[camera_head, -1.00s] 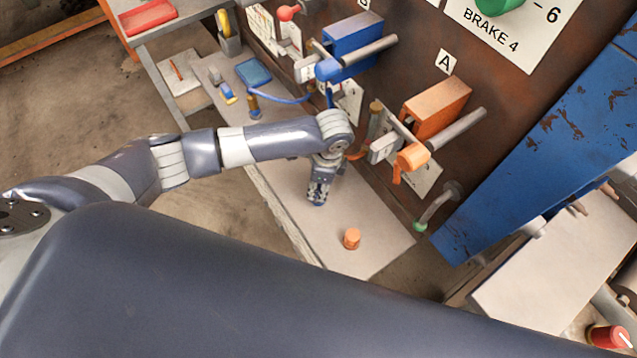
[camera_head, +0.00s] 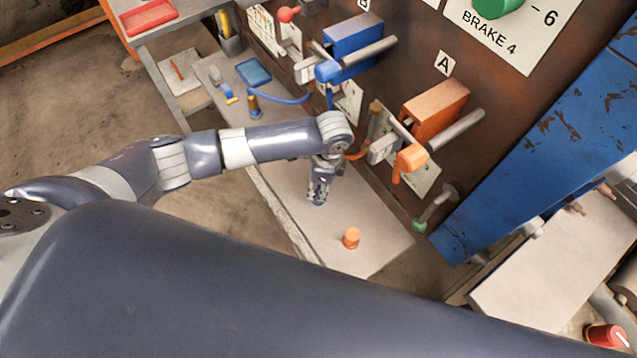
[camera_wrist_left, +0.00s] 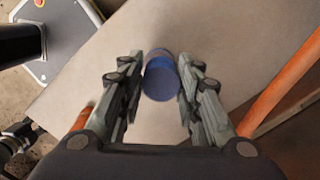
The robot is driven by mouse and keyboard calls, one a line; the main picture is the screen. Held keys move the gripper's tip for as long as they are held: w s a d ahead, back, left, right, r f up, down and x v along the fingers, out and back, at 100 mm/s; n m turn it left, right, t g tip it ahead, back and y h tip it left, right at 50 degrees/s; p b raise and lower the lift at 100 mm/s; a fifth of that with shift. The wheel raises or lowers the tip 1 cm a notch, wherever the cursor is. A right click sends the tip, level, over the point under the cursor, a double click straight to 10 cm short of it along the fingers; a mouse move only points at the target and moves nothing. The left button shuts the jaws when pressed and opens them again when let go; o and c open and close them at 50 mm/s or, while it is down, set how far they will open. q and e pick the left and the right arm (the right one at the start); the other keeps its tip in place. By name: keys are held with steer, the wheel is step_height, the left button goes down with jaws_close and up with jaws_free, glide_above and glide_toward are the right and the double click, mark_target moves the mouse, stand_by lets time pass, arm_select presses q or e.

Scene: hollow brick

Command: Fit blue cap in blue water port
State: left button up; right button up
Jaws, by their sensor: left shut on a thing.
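The blue cap (camera_wrist_left: 162,82) is a short blue cylinder between the two fingers of my left gripper (camera_wrist_left: 162,72) in the left wrist view. The gripper is shut on it, above the pale bench. In the head view my left gripper (camera_head: 318,196) points down at the bench, and the cap is barely visible at its tips. On the brown panel by label B, a blue fitting (camera_head: 328,71) with a blue hose sits below a blue box (camera_head: 352,38). I cannot tell for sure which opening is the blue water port. My right gripper is out of view.
An orange cap (camera_head: 351,238) stands on the bench (camera_head: 375,252), right of my left gripper. By label A are an orange box (camera_head: 437,108) and an orange fitting (camera_head: 410,158). A blue hose (camera_head: 283,99) and a blue tray (camera_head: 253,71) lie towards the bench's far end.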

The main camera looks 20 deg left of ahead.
arm_select(q)
steer(key=shift+f, duration=0.65)
steer(key=shift+s+f+b, duration=0.1)
steer(key=shift+f+b, duration=0.4)
steer(key=shift+f, duration=0.25)
steer(key=shift+c, duration=0.3)
steer(key=o, duration=0.8)
steer(key=shift+o, duration=0.6)
steer(key=r, duration=0.4)
steer(key=d+r, duration=0.1)
steer(key=r, duration=0.7)
steer(key=shift+w+d, duration=0.2)
